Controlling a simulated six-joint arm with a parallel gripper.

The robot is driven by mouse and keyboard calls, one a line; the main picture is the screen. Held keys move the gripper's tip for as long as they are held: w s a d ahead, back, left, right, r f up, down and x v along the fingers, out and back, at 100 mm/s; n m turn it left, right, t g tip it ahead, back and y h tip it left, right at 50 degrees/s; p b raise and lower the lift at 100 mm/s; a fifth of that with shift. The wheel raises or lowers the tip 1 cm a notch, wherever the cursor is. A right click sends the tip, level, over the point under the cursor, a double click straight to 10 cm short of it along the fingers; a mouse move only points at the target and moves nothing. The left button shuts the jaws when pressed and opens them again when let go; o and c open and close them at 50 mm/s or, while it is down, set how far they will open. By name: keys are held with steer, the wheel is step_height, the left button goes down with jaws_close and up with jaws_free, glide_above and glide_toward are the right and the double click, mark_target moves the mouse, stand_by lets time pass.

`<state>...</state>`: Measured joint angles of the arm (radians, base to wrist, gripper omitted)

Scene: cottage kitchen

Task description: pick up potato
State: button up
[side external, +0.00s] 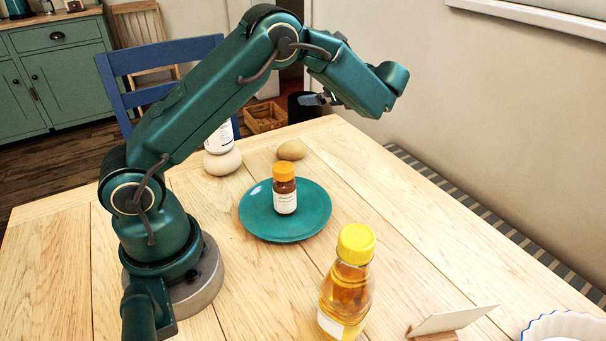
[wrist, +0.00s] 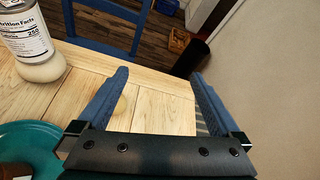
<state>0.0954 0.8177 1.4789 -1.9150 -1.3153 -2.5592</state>
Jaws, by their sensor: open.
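The potato (side external: 291,150) is a small tan-brown oval lying on the wooden table behind the green plate in the side view.
A green plate (side external: 255,225) holds an orange-capped pill bottle (side external: 285,190). A white-labelled bottle (side external: 222,160) stands left of the potato. A yellow-capped oil bottle (side external: 347,285), a card on a stand (side external: 450,320) and a white dish (side external: 565,325) are nearer the front. A blue chair (side external: 115,75) stands behind.

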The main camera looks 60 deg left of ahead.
mark_target(297, 148)
steer(key=s+f+g, duration=0.1)
steer(key=f, duration=0.3)
steer(key=s+f+g, duration=0.1)
steer(key=s+f, duration=0.1)
steer(key=f, duration=0.2)
steer(key=s+f+g, duration=0.2)
steer(key=f, duration=0.2)
steer(key=shift+d+f, duration=0.3)
steer(key=shift+d, duration=0.1)
steer(key=shift+a+f, duration=0.15)
steer(key=shift+f, duration=0.05)
steer(key=shift+x, duration=2.35)
steer(key=c, duration=1.2)
steer(key=shift+c, duration=0.2)
